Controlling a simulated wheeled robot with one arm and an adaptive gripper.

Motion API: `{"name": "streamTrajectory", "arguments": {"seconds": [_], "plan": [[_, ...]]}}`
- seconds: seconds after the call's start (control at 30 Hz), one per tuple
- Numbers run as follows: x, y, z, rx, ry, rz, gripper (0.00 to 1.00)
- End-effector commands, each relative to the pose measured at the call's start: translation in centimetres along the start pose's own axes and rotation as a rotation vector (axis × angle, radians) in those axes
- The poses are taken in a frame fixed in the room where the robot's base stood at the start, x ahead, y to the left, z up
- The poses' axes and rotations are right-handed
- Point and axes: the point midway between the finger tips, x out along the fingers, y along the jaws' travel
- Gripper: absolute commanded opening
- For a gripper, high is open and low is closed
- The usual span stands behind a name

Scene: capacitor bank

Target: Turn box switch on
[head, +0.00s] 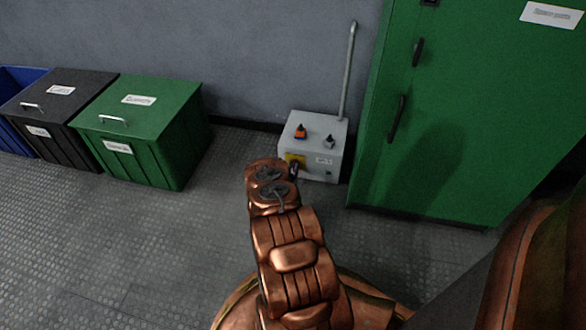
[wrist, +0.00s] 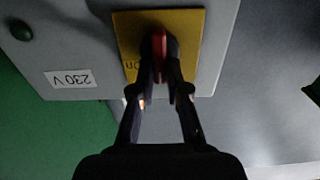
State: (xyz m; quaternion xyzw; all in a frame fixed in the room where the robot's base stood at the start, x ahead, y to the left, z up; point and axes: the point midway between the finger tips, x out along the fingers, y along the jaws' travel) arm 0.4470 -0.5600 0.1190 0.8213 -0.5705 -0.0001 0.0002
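The grey control box (head: 322,161) stands on the floor against the wall. Its front bears a yellow plate (wrist: 190,28), partly visible in the head view (head: 295,158), with a red switch handle (wrist: 159,41) on it. The plate's lettering appears upside down in the wrist view and reads "On" near one corner. My gripper (wrist: 163,55) is at the plate, its two dark fingers closed in on both sides of the red handle. The fingertips partly hide the handle. In the head view my arm hides most of the gripper and the handle.
A green cabinet (head: 470,110) stands close on the right; green (head: 145,150) and black bins (head: 60,110) stand left.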

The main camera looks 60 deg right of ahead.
Motion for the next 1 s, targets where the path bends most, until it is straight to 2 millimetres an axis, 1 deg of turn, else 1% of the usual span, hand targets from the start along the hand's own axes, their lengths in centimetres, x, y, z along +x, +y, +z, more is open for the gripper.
{"name": "streamTrajectory", "arguments": {"seconds": [0.03,0.1,0.57,0.77,1.0], "plan": [[0.0,0.0,0.0,0.0,0.0,0.0,0.06],[0.0,0.0,0.0,0.0,0.0,0.0,0.0],[-0.01,0.05,0.01,0.027,0.0,0.0,0.0],[-0.01,0.17,0.01,0.119,0.0,0.0,0.0],[-0.02,0.38,0.08,0.316,0.0,-0.001,0.0]]}}
